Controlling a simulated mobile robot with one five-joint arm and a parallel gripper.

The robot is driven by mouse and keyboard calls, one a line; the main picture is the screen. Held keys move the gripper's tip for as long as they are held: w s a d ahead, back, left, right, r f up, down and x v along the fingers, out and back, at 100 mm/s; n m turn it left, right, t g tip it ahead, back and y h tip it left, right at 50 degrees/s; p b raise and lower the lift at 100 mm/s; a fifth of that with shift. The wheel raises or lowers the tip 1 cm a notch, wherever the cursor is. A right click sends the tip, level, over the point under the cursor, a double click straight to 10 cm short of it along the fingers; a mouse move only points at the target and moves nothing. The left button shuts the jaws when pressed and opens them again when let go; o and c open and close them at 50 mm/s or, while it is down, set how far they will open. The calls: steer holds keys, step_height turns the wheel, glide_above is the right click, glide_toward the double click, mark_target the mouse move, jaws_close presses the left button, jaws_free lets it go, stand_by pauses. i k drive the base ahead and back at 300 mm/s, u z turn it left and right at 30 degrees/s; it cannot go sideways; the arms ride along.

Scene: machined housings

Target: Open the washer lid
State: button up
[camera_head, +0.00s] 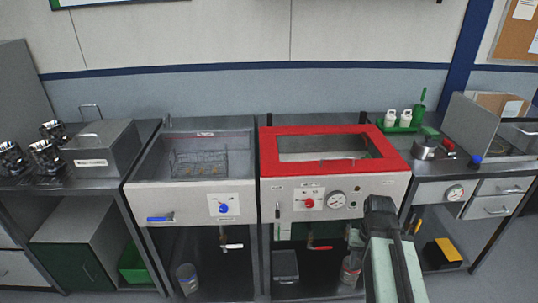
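The washer (325,202) is the middle-right unit, with a pale front panel carrying a red knob and a round gauge. Its lid (385,150) has a red frame around a dark window and lies flat and shut on top. A small handle (343,163) shows near the lid's front edge. My arm rises from the bottom right, and its dark end, my gripper (379,204), is in front of the washer's right front corner, below the lid. It appears apart from the handle. The fingers cannot be made out, so open or shut is unclear.
Left of the washer is an open basin (143,169) with a wire basket (199,163) inside. A grey lidded box (103,148) and metal housings (47,155) stand at far left. White bottles in a green tray (398,125) and a blue-capped item (475,161) are at right.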

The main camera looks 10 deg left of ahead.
mark_target(271, 166)
steer(key=u, duration=1.6)
steer(key=i, duration=0.8)
